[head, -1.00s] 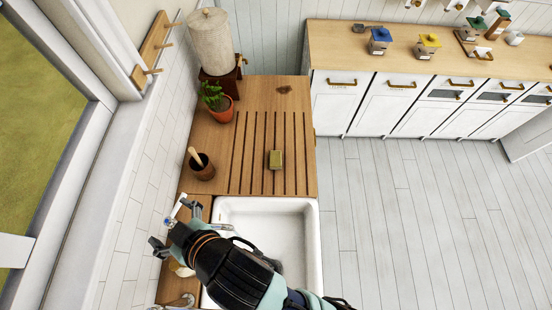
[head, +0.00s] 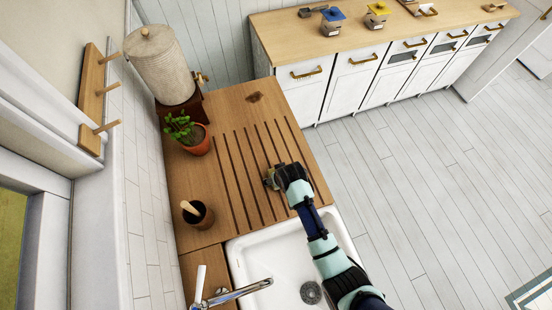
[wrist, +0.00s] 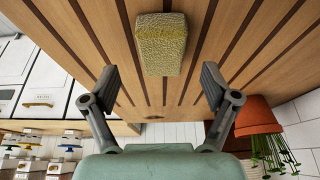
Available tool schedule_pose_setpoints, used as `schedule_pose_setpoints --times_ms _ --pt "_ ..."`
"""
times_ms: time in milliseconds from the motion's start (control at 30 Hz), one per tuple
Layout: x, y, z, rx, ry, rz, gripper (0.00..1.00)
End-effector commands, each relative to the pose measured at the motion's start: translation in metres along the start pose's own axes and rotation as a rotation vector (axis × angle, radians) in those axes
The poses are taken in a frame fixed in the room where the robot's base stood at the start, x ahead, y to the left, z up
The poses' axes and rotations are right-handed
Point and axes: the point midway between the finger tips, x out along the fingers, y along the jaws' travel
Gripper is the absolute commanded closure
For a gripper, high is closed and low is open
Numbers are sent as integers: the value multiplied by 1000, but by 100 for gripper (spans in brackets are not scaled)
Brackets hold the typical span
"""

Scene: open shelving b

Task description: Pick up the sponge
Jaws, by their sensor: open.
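The sponge (wrist: 161,44) is a yellow-green block lying on the grooved wooden drainboard (head: 232,140). In the wrist view it sits at the top centre, just beyond and between my gripper's fingers. My gripper (wrist: 160,88) is open and empty, with one finger to each side of the sponge's line. In the head view my gripper (head: 271,178) is over the drainboard, and my arm hides most of the sponge. I cannot tell from these views how high the fingers are above the board.
A white sink (head: 284,262) with a faucet (head: 236,292) lies in front of the drainboard. A brown cup (head: 198,215), a potted plant (head: 196,141) and a large beige dispenser (head: 160,66) stand along the left side. The board between them and the sponge is clear.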

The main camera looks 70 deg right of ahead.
Motion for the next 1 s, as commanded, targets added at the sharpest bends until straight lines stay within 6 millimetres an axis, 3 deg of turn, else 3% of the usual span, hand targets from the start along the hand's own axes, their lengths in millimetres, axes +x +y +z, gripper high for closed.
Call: schedule_pose_setpoints --times_ms 300,567,867,1000 --pt "46 -3 -1 -1 0 0 14" --pt "50 -3 -2 -1 1 0 14" --pt "50 -3 -2 -1 1 0 62" --pt "50 -3 -2 -1 2 0 66"
